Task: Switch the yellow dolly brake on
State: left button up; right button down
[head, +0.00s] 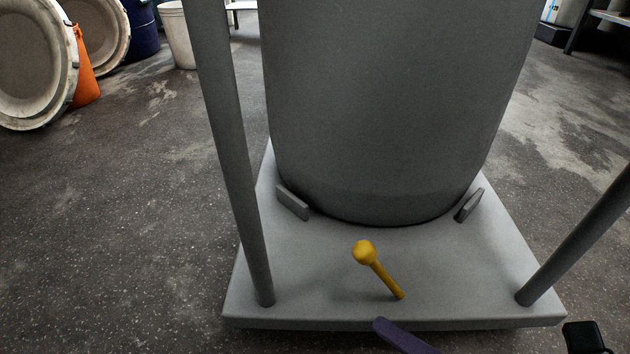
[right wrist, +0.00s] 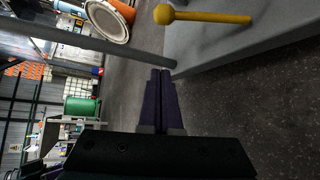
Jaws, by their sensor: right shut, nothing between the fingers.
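The yellow dolly brake (head: 380,270) is a rod with a round knob. It rises tilted from the front part of the grey dolly platform (head: 450,275), its knob leaning up and left in the head view. In the right wrist view the yellow brake (right wrist: 205,17) lies across the top, knob to the left. My right gripper (head: 380,325) is at the platform's front edge, just below the brake in the head view, and appears apart from it. Its purple fingers are shut together and empty in the right wrist view (right wrist: 161,74).
A large grey drum (head: 390,110) stands on the dolly between small grey stops. Grey posts rise at the left (head: 235,150) and right (head: 580,235) of the platform. A white round drum (head: 35,60) and an orange object (head: 87,75) are at far left. Floor beside the dolly is clear.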

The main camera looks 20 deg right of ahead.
aim_at(383, 275)
jog(key=b+x, duration=0.4)
jog(key=x, duration=0.6)
jog(key=d, duration=0.1)
jog(key=d+r, duration=0.1)
jog(key=w+d, duration=0.1)
jog(key=shift+d+r, duration=0.35)
jog(key=shift+r, duration=0.05)
jog(key=shift+a, duration=0.1)
jog(key=shift+p, duration=0.3)
